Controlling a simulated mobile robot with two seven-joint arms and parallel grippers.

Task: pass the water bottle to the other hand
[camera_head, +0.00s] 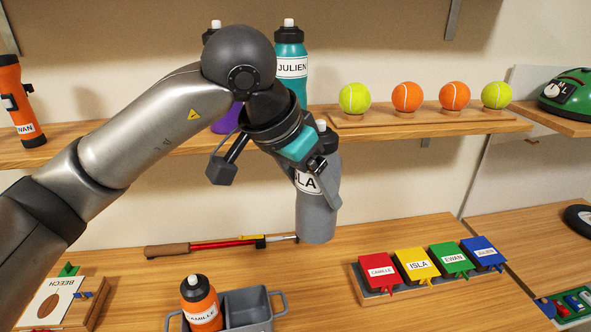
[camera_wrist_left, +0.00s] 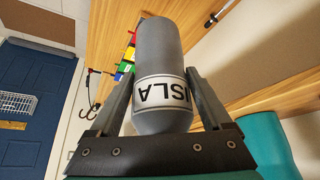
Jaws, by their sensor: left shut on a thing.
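The grey water bottle (camera_head: 317,222) with a white "ISLA" label is held roughly upright, cap up, by my left gripper (camera_head: 318,170). It hangs over the lower shelf, in front of the upper shelf's edge; my gripper hides part of its upper half. In the left wrist view the bottle (camera_wrist_left: 162,50) lies between the two fingers (camera_wrist_left: 160,95), which close on its sides. My right gripper shows in neither view.
A teal "JULIEN" bottle (camera_head: 291,67) stands on the upper shelf (camera_head: 400,130), near several balls (camera_head: 407,97). Below are an orange "CAMILLE" bottle (camera_head: 201,310) in a grey caddy (camera_head: 248,310), a red-and-yellow tool (camera_head: 220,244) and coloured name boxes (camera_head: 411,266).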

